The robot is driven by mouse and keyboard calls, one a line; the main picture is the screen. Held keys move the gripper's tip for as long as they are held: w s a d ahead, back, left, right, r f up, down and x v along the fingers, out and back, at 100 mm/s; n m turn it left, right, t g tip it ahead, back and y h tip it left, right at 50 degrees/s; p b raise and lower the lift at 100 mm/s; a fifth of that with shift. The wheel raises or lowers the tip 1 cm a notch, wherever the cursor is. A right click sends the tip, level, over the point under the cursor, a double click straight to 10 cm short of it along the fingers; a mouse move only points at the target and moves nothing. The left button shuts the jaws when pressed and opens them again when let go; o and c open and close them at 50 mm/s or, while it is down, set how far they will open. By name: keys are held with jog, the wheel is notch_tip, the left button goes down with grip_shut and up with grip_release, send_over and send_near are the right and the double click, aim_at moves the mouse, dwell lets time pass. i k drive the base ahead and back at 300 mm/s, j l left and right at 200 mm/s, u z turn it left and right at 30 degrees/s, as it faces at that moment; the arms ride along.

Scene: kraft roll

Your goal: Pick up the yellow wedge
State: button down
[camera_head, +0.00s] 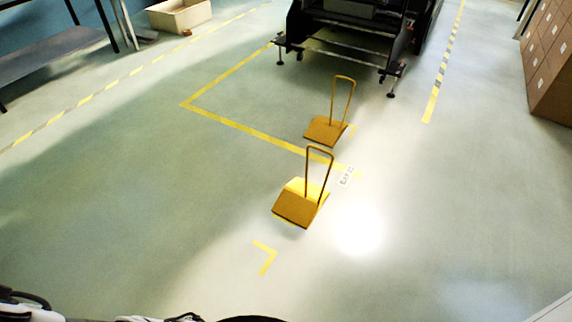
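Two yellow wedges with tall loop handles stand on the floor. The nearer yellow wedge (294,210) is at the middle of the head view, its brown-yellow handle rising from it. The farther yellow wedge (322,131) stands behind it, a little to the right. Both stand apart from each other and from other objects. My gripper is not visible; only parts of my own body show along the bottom edge.
A dark machine frame (345,45) on small feet stands at the top centre. Stacked cardboard boxes (550,70) are at right, a shelf (45,55) and an open box (180,15) at upper left. Yellow tape (240,127) marks the floor. Floor around the near wedge is clear.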

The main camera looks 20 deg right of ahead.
aim_at(300, 200)
jog(key=z, duration=0.7)
jog(key=i+u, duration=0.2)
jog(key=i, duration=1.8)
